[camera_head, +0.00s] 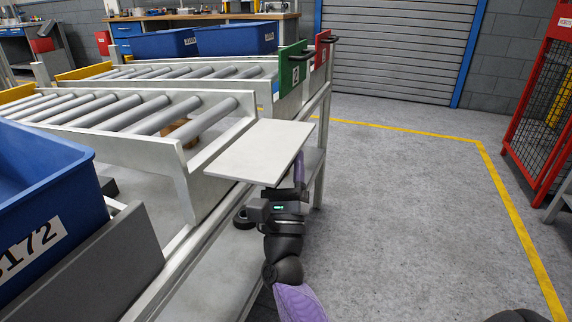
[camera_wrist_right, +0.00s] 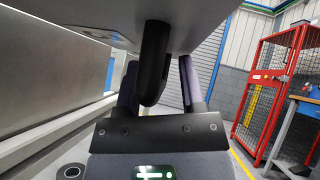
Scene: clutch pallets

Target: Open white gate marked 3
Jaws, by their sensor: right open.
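The white gate (camera_head: 260,152) shows in the head view as a plain pale panel, tipped far outward and nearly level at the end of the nearest roller lane. Its number is not visible. My right gripper (camera_head: 297,180) is beneath the panel's outer side, partly hidden by it. In the right wrist view, the panel's underside (camera_wrist_right: 80,10) fills the top, and a black handle (camera_wrist_right: 154,65) hangs down between the open fingers of my right gripper (camera_wrist_right: 160,85). I cannot tell whether the fingers touch the handle. My left gripper is out of view.
A green gate marked 2 (camera_head: 293,70) and a red gate (camera_head: 322,50) stand upright on the lanes behind. A blue crate (camera_head: 40,215) sits at left. A red mesh cage (camera_head: 540,110) stands at right. The floor (camera_head: 400,200) between is clear.

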